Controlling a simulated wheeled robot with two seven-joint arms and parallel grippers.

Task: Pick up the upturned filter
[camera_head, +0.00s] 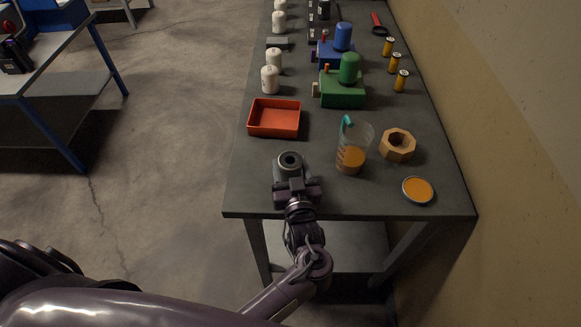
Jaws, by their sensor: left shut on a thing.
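The upturned filter (290,161) is a grey cylinder with its ringed, holed end facing up. It is near the front left of the grey workbench (255,190). My left gripper (292,183) reaches it from the front edge and is shut on it, with the fingers at its near side. The gripper hides the filter's lower near part, so I cannot tell whether it touches the bench top. My right gripper is not in view.
An orange-red tray (274,131) lies behind the filter. A clear jug (353,160) with amber liquid stands close on the right. A wooden octagonal ring (398,158) and a round orange-filled dish (417,190) are further right. A green machine (342,90) stands behind.

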